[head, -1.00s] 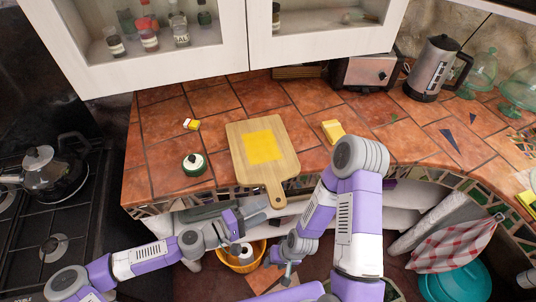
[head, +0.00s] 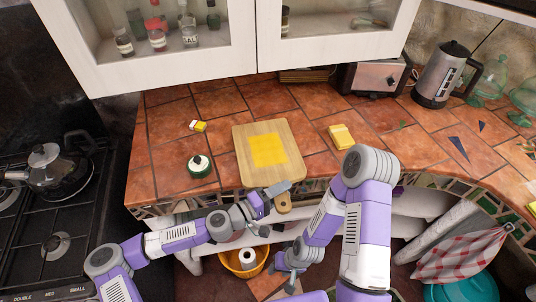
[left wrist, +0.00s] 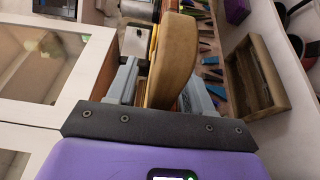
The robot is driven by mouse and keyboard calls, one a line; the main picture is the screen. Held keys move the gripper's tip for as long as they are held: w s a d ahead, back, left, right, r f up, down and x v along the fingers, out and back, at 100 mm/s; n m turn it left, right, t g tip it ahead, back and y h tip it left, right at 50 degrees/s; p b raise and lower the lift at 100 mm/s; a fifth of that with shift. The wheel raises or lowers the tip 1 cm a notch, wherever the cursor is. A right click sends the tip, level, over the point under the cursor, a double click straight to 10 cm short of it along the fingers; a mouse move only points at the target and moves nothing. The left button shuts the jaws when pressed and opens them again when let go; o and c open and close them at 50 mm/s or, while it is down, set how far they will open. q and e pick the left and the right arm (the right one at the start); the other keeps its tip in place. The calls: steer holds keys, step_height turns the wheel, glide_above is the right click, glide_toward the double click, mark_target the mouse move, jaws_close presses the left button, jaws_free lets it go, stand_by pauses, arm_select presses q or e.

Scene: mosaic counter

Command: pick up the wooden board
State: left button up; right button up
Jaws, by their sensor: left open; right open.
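The wooden board (head: 268,126) lies flat on the tiled counter with a yellow square on its face. Its handle (head: 284,207) sticks out past the counter's front edge. My left gripper (head: 279,189) is open at the handle and hides part of it. In the left wrist view the handle (left wrist: 174,58) stands between the two spread fingers; whether either finger touches it I cannot tell. My right gripper (head: 290,269) is lower, in front of the counter, open and away from the board.
A yellow block (head: 341,136) lies right of the board. A round green-and-white container (head: 199,166) and a small yellow-white item (head: 198,126) lie to its left. A toaster (head: 376,77) and kettle (head: 444,75) stand at the back right. Cabinets (head: 150,45) hang above.

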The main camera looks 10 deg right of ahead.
arm_select(q)
steer(key=shift+c, duration=0.5)
jaws_close()
steer(key=shift+r, duration=0.1)
